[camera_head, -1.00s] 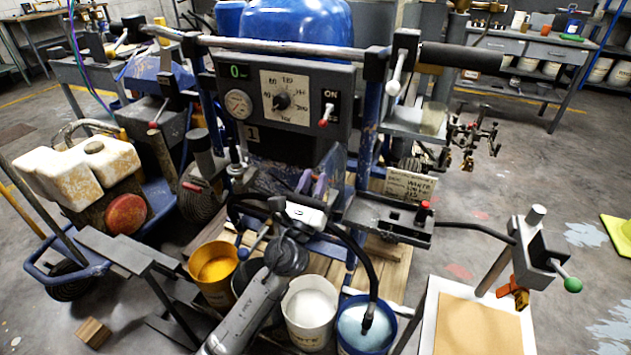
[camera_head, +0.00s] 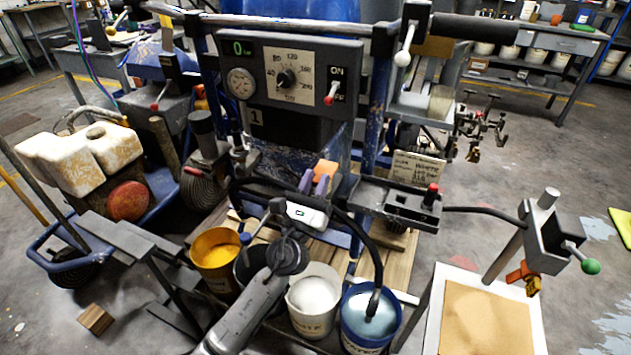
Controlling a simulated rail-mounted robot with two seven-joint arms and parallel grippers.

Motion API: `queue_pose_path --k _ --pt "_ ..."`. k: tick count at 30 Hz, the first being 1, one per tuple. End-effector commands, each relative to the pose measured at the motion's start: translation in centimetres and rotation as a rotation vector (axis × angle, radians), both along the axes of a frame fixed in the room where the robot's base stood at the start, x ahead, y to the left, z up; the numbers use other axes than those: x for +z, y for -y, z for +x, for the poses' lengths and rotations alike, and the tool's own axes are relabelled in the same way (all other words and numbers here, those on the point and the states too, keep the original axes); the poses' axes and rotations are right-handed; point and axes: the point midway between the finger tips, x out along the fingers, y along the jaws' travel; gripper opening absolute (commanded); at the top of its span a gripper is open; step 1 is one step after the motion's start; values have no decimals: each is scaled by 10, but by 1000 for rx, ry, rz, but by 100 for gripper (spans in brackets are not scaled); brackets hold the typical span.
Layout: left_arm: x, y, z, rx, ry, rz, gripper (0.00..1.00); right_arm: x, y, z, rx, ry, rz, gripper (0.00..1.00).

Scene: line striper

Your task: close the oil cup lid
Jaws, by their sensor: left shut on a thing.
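My left arm comes in from the bottom. Its gripper (camera_head: 315,180) points away from me, below the control panel. Its purple-padded fingers are shut on a small orange piece (camera_head: 325,168), which may be the oil cup lid. The fingers and the white gripper body (camera_head: 307,212) hide most of what they hold. I cannot make out the oil cup itself, or tell how far its lid stands open. My right gripper is not in view.
The control panel (camera_head: 290,82) of the striper stands just behind my left gripper. A black bracket with a red knob (camera_head: 432,190) is to its right. A yellow bucket (camera_head: 216,258), a white bucket (camera_head: 313,297) and a blue bucket (camera_head: 369,318) stand below, with a dark hose entering the blue one.

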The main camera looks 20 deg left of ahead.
Motion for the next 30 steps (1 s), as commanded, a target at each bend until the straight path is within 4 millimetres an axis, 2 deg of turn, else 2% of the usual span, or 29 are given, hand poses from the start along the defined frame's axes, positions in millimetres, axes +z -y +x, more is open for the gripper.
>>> queue_pose_path --k 1,17,18,25,30 --pt "-22 -1 4 0 -39 -2 0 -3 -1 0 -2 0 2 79" --pt "-24 0 4 -3 -40 -1 0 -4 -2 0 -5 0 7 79" --pt "-24 0 4 -3 -40 -1 27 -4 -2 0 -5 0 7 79" --pt "-25 0 2 -2 -40 0 49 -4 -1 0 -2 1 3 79" --pt "-33 -1 -13 -1 -36 -1 51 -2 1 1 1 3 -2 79"
